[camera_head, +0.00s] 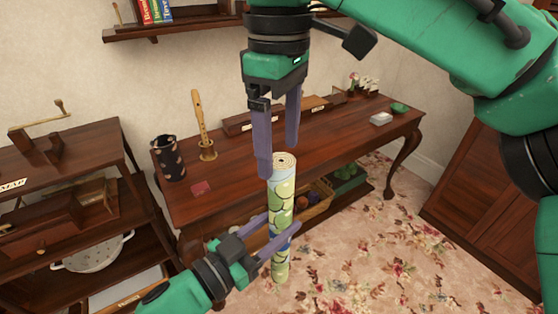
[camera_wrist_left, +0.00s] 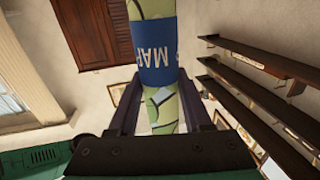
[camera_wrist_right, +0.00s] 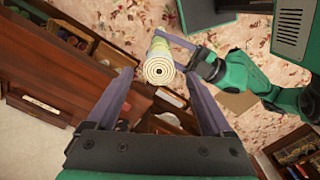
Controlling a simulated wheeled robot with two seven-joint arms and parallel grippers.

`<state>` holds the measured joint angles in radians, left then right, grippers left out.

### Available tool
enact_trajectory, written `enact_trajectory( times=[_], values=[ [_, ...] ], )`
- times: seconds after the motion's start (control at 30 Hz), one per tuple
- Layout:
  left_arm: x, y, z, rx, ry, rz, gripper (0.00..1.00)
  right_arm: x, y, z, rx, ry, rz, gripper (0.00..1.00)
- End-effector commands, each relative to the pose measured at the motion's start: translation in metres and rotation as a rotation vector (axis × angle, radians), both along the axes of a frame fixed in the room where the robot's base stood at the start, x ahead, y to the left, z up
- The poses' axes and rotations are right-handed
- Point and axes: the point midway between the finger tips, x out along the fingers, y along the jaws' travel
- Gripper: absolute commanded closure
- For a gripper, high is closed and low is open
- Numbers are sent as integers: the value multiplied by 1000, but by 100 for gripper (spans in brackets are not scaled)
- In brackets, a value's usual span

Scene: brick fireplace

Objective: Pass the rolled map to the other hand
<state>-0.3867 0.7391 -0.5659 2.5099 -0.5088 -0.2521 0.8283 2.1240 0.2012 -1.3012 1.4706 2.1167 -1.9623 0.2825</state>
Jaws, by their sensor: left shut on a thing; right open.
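The rolled map (camera_head: 283,197) is a pale green and yellow roll held upright in the air. A blue band lettered "MAP" wraps it in the left wrist view (camera_wrist_left: 155,62). My left gripper (camera_head: 272,234) is shut on its lower half; its fingers also show in the left wrist view (camera_wrist_left: 160,103). My right gripper (camera_head: 279,160) points down from above, open, with its fingertips near the map's top end. In the right wrist view, the map's spiral end (camera_wrist_right: 159,70) lies between and beyond the two spread fingers (camera_wrist_right: 163,85), apart from them.
A shelf unit (camera_head: 75,150) is at left. A wooden cabinet (camera_head: 490,190) is at right. Open carpet (camera_head: 390,250) lies in front.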

Motion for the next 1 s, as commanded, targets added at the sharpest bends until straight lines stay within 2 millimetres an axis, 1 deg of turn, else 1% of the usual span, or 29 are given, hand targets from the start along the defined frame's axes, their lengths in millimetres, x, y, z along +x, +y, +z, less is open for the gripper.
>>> enact_trajectory(
  times=[0.3, 0.4, 0.53, 0.8, 0.87, 0.9, 0.97, 1.0],
  values=[
    [0, 0, 1, -1, -1, 0, 100, 0, -1, -73, -1, 1, 1, 15],
    [0, 0, 1, -1, -1, 0, 100, 0, 0, -92, 1, 1, 1, 15],
    [0, 0, 1, -1, -1, 0, 100, 0, 0, -106, 4, 1, 1, 15],
    [0, 0, 1, -1, -1, 0, 100, 0, 0, -109, 4, 0, 1, 15],
    [0, 0, 1, -1, -1, 0, 100, 0, 0, -108, 4, 0, 1, 38],
    [0, 0, 1, -1, -1, 0, 100, 0, 0, -108, 4, 0, 1, 53],
    [0, 0, 1, -1, -1, 0, 100, 0, 1, -108, 4, 0, 1, 76],
    [0, 0, 1, -1, -1, 0, 100, 0, 1, -108, 4, 0, 1, 92]
  ],
)
